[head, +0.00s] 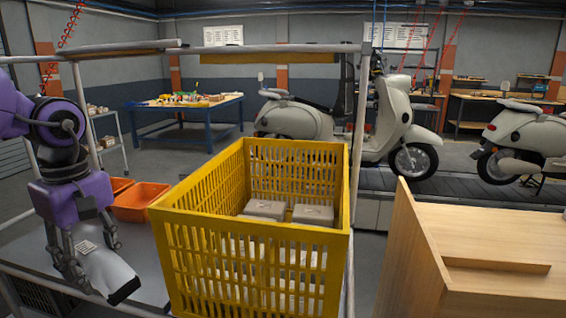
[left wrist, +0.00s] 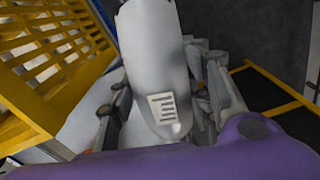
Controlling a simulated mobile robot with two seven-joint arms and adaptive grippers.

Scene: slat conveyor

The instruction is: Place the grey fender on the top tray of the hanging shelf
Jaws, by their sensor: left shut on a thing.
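The grey fender (head: 106,270) is a curved pale grey shell with a small label and a dark end, at the lower left of the head view. My left gripper (head: 88,258) is shut on it, with fingers on both sides. In the left wrist view the fender (left wrist: 153,50) stretches away between the fingers of the gripper (left wrist: 165,105), its label facing the camera. The fender is held at the left of the yellow crate, over or near a grey shelf surface (head: 148,250); I cannot tell whether it touches. My right gripper is not in view.
A yellow crate (head: 248,238) with grey boxes stands right of the fender. Orange bins (head: 140,199) sit behind it. Frame posts (head: 361,130) and a top rail (head: 270,48) surround this area. A wooden cabinet (head: 490,245) stands at right. Scooters (head: 395,130) stand behind.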

